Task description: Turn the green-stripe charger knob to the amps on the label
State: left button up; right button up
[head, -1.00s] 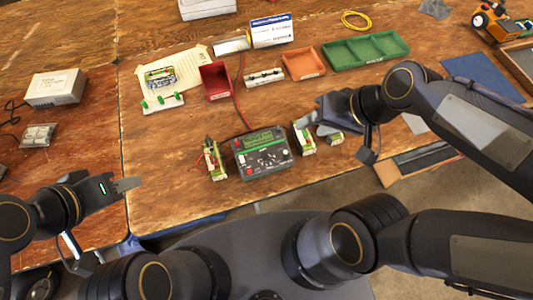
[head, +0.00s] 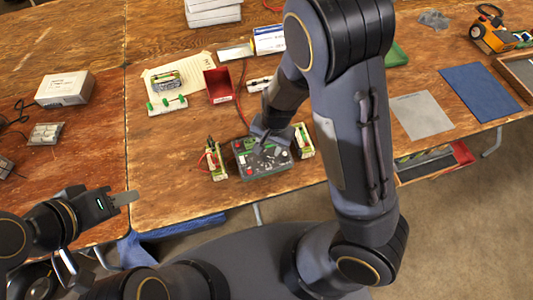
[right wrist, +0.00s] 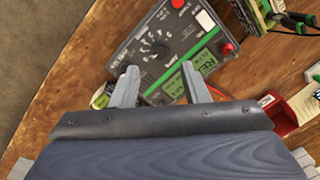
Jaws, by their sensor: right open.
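The dark charger (head: 250,172) with a green stripe stands near the front edge of the table. My right gripper (head: 268,138) is over its far part and hides much of its face. In the right wrist view the charger (right wrist: 150,22) shows a round black knob (right wrist: 162,49) with a ring of marks, and a green display (right wrist: 204,66). My right gripper (right wrist: 158,70) is open and empty, its fingers apart over the charger, short of the knob. The label's amps cannot be read. My left gripper (head: 124,198) is by the table's front edge, away from the charger.
Battery packs stand close on the charger's left (head: 215,160) and right (head: 303,140).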

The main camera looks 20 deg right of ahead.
aim_at(266, 156)
jog(key=f, duration=0.5)
jog(key=shift+w+a+f, duration=0.2)
jog(key=shift+a+f, duration=0.05)
jog(key=shift+a, duration=0.05)
grip_shut()
